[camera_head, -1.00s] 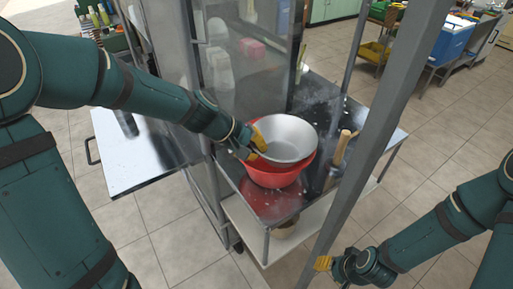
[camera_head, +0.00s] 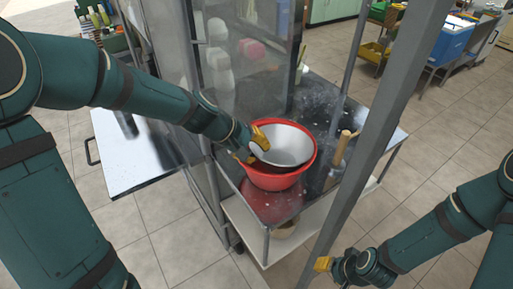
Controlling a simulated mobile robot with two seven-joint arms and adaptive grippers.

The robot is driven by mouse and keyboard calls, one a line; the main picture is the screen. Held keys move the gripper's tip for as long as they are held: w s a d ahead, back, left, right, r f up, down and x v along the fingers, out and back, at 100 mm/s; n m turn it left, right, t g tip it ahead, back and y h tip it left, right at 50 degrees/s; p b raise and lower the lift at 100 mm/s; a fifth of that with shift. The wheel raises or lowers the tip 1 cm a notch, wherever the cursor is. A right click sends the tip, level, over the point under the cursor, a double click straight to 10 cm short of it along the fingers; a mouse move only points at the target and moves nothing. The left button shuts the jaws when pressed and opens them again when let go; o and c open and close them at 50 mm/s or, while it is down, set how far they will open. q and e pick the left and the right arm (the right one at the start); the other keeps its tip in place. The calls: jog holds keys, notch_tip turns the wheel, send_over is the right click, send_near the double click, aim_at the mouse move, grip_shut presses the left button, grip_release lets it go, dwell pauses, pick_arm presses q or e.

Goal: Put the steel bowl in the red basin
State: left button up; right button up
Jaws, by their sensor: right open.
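The steel bowl (camera_head: 288,146) is inside the red basin (camera_head: 272,181), with the red rim showing around much of it. The bowl sits low and looks slightly tilted. The basin stands on the dark metal table. My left gripper (camera_head: 259,146) is at the left side of the bowl's rim, its yellow fingertips close to the rim. The view does not show clearly whether the fingers still pinch it. My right gripper (camera_head: 322,264) is open and empty at the lower right, away from the table.
A wooden-handled tool (camera_head: 342,148) stands on the table (camera_head: 315,107) right of the basin. A grey upright post (camera_head: 375,130) crosses in front of the table's right side. A clear panel (camera_head: 245,75) rises behind the basin. A lower shelf (camera_head: 250,232) lies beneath.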

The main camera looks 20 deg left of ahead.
pick_arm(q)
jog(key=p+v, duration=0.2)
jog(key=v, duration=1)
jog(key=shift+r, duration=0.35)
